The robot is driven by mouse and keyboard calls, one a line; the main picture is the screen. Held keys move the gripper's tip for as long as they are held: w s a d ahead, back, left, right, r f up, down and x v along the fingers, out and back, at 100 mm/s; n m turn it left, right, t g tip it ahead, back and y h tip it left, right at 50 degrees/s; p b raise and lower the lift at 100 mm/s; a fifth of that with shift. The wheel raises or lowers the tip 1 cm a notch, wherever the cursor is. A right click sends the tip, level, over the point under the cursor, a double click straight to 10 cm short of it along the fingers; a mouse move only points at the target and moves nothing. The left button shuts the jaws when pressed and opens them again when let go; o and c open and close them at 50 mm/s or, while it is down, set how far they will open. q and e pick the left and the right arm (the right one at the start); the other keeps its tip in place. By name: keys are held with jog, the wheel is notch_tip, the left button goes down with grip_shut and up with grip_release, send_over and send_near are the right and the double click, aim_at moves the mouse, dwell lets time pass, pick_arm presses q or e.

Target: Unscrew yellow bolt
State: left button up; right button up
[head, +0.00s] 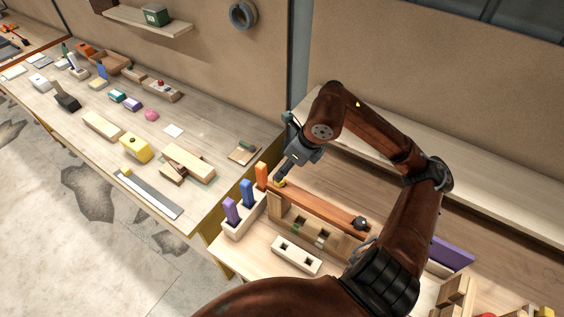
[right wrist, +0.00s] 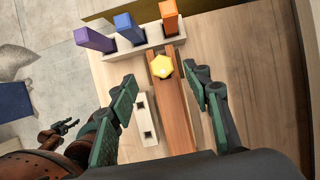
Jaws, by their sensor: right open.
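The yellow bolt (right wrist: 161,66) shows its hexagonal head on the far end of a long reddish-brown wooden stringer (right wrist: 173,110). In the head view, the yellow bolt (head: 280,183) is partly hidden by my right gripper (head: 280,178). The stringer (head: 320,206) lies along a wooden fixture (head: 291,216). In the right wrist view, my right gripper (right wrist: 160,76) is open, with its green-and-dark fingers apart on either side of the stringer. The bolt head appears between and slightly beyond the fingertips, with no visible contact.
A pale holder (head: 237,223) with purple, blue and orange upright pieces stands close by the bolt end. A pale block with square holes (head: 297,255) lies in front of the fixture. A purple piece (head: 452,252) is at right. Another table (head: 90,150) carries scattered blocks.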

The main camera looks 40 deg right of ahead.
aim_at(280, 187)
jog(key=f, duration=0.3)
jog(key=shift+w+f, duration=0.25)
jog(key=shift+f, duration=0.05)
jog(key=x, duration=0.2)
jog(key=shift+w+f, duration=0.2)
jog(key=shift+f, duration=0.3)
jog(key=shift+w, duration=0.1)
jog(key=c, duration=0.4)
pick_arm(q)
jog(key=shift+s+r, duration=0.15)
jog(key=shift+r, duration=0.1)
pick_arm(e)
grip_shut()
